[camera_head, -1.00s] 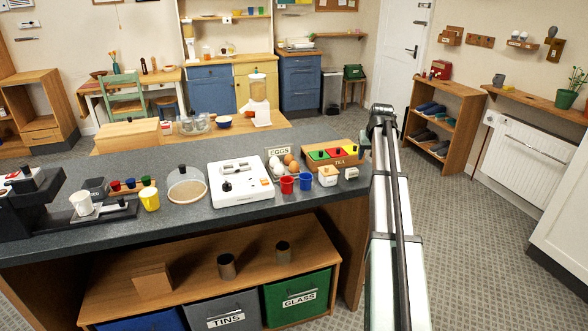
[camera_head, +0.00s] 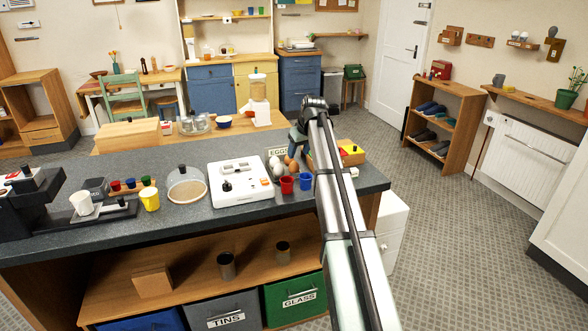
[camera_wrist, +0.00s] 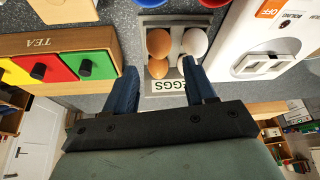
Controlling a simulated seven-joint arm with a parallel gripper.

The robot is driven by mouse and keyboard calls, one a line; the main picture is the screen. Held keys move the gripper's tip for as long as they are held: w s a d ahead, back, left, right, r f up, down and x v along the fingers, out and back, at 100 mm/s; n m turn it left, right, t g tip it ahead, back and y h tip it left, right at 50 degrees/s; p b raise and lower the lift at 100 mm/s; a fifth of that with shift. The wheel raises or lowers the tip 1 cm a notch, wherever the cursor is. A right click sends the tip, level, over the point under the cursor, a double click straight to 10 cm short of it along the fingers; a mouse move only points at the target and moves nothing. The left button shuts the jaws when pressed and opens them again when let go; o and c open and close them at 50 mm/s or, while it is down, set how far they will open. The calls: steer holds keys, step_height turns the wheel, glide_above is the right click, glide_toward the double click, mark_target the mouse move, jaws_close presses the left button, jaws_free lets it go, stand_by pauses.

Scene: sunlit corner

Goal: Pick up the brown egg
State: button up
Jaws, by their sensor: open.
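Two brown eggs, a farther one (camera_wrist: 159,42) and a nearer one (camera_wrist: 158,68), sit in the left side of a grey egg holder labelled EGGS (camera_wrist: 170,86) in the wrist view. White eggs (camera_wrist: 195,42) sit beside them on the right. A brown egg (camera_head: 293,165) also shows in the head view. My gripper (camera_wrist: 159,68) is open and empty, its two blue fingers reaching toward the holder on either side of the brown eggs. In the head view my gripper (camera_head: 298,143) is above the eggs, partly hidden by my arm. I cannot tell its exact height.
A wooden tea box (camera_wrist: 60,42) with coloured drawers stands close left of the holder in the wrist view. A white appliance (camera_wrist: 240,45) stands close right. A red cup (camera_head: 287,184) and blue cup (camera_head: 306,182) stand in front of the eggs on the dark counter (camera_head: 150,228).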

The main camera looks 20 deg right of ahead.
mark_target(295, 162)
steer(key=shift+x, duration=4.15)
steer(key=shift+r, duration=0.1)
steer(key=shift+c, duration=0.5)
steer(key=c, duration=0.4)
steer(key=shift+o, duration=0.2)
steer(key=shift+r, duration=0.1)
